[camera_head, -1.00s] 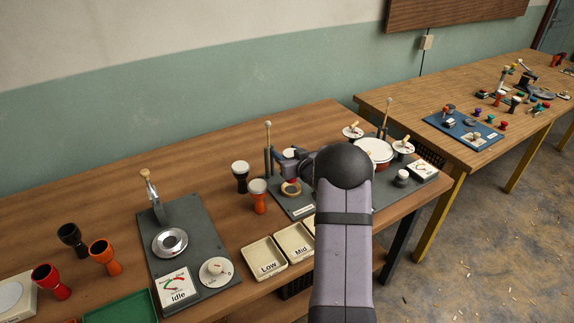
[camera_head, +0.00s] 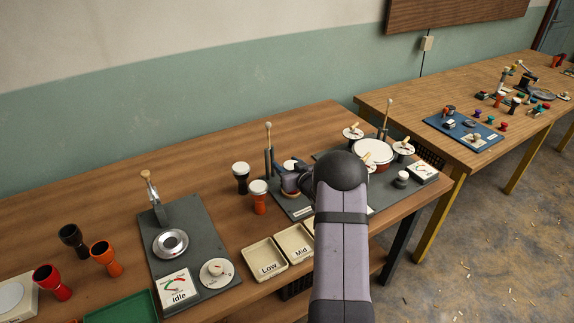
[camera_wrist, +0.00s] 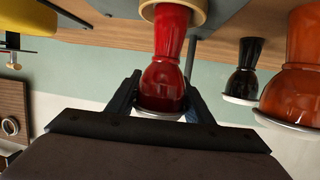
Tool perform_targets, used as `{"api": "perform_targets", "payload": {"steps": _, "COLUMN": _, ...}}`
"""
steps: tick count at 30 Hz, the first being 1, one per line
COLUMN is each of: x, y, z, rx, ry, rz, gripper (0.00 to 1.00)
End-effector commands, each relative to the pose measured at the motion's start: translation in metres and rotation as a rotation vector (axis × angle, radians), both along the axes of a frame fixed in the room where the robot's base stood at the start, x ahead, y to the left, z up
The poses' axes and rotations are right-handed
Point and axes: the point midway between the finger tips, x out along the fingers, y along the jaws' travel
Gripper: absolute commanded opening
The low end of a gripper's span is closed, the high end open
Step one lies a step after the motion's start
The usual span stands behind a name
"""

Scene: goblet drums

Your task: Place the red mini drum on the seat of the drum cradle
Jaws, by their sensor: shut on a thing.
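The red mini drum (camera_wrist: 165,75) is between the two dark fingers of my gripper (camera_wrist: 163,88) in the wrist view, which shows it upside down. My gripper is shut on the drum's bowl, near its pale head. The drum's narrow foot is at the pale wooden ring seat (camera_wrist: 203,14) of the drum cradle; I cannot tell whether it rests fully in it. In the head view my gripper (camera_head: 289,180) is over the cradle's dark board (camera_head: 281,208). The drum's white head (camera_head: 290,165) shows there; the ring is mostly hidden by the gripper.
An orange drum (camera_head: 259,200) and a black drum (camera_head: 241,180) stand close left of the cradle. An upright post with a mallet (camera_head: 268,150) rises behind the seat. Trays marked Low (camera_head: 266,259) and Mid (camera_head: 296,243) lie in front. A red drum (camera_head: 375,153) with cymbals stands right.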

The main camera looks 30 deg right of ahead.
Motion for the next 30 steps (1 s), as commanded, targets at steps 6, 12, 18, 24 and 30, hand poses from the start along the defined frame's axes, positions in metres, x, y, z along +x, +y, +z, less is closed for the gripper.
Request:
{"api": "perform_targets", "payload": {"steps": 6, "x": 0.0, "y": 0.0, "z": -0.002, "rx": 0.0, "ry": 0.0, "rz": 0.0, "gripper": 0.66}}
{"api": "perform_targets", "payload": {"steps": 12, "x": 0.0, "y": 0.0, "z": -0.002, "rx": 0.0, "ry": 0.0, "rz": 0.0, "gripper": 0.66}}
{"api": "perform_targets", "payload": {"steps": 18, "x": -0.001, "y": 0.0, "z": 0.003, "rx": 0.0, "ry": 0.001, "rz": 0.0, "gripper": 0.66}}
{"api": "perform_targets", "payload": {"steps": 24, "x": -0.019, "y": 0.002, "z": 0.008, "rx": 0.0, "ry": 0.0, "rz": 0.0, "gripper": 0.66}}
{"api": "perform_targets", "payload": {"steps": 30, "x": -0.049, "y": 0.005, "z": 0.017, "rx": -0.001, "ry": -0.001, "rz": -0.002, "gripper": 0.66}}
